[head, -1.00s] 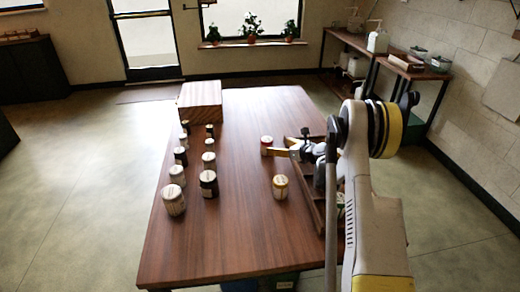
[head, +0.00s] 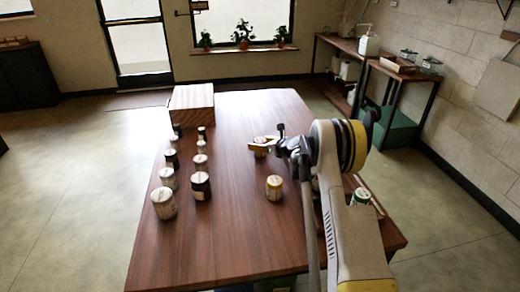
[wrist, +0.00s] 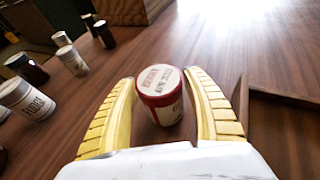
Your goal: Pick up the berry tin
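A red tin with a white lettered lid (wrist: 160,82) stands upright on the table; its lettering is too blurred to read surely. In the wrist view it sits between the two yellow fingers of my gripper (wrist: 160,78). The fingers are spread, one on each side, with a narrow gap showing at the left; I cannot tell whether the right finger touches. In the head view my gripper (head: 260,147) is at the tin (head: 264,139) and partly hides it.
A yellow-lidded tin (head: 274,188) stands nearer on the wooden table (head: 235,235). Several jars (head: 163,203) stand in rows at the left, with a wooden box (head: 192,105) behind them. A wooden tray edge (wrist: 285,110) lies to the right of my gripper.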

